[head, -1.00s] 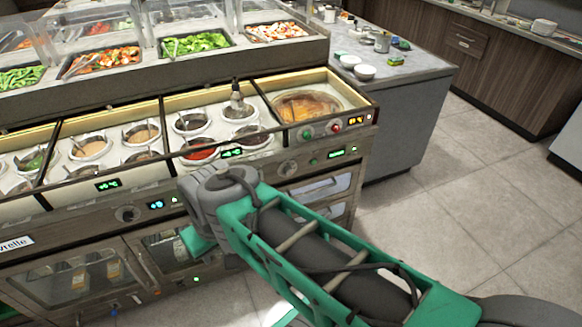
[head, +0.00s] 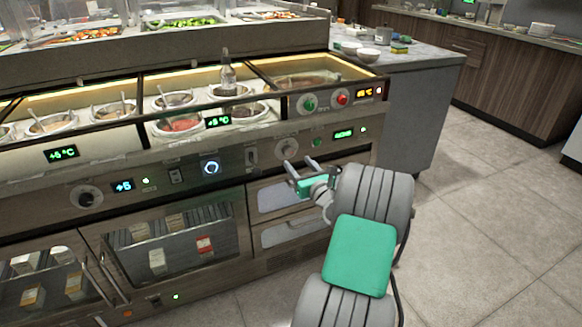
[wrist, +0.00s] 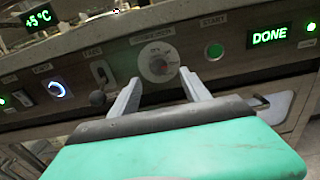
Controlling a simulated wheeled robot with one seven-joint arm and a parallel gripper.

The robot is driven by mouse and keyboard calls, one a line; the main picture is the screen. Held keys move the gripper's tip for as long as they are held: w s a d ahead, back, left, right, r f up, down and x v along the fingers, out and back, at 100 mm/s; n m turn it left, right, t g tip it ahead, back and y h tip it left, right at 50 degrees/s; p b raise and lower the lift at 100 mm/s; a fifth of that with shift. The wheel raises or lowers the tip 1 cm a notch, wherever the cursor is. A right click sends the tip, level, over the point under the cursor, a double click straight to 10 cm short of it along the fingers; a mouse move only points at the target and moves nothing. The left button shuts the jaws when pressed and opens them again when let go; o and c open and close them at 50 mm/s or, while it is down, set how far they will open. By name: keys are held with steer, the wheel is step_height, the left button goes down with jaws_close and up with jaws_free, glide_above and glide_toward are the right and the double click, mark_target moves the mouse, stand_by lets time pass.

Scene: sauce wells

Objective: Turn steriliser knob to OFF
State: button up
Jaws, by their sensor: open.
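A round knob (head: 287,149) is on the counter's front panel, left of a small green button. In the wrist view the knob (wrist: 158,64) has a pale dial with a reddish mark. The label above it is too blurred to read surely, and its setting is unclear. My gripper (head: 303,168) is open and empty, just in front of the panel, slightly below and right of the knob in the head view. In the wrist view my gripper (wrist: 160,77) has one finger on each side of the knob, seemingly short of it.
A green START button (wrist: 214,51) and a lit DONE display (wrist: 270,36) are right of the knob. Sauce wells (head: 181,124) lie above. Floor (head: 470,220) is clear at right.

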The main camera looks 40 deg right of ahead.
mark_target(289, 153)
steer(key=b+x, duration=0.1)
steer(key=x, duration=0.4)
steer(key=shift+a, duration=0.1)
steer(key=shift+w+d+r, duration=0.1)
steer(key=shift+w+d, duration=0.1)
steer(key=shift+w, duration=0.35)
steer(key=shift+c, duration=0.4)
jaws_close()
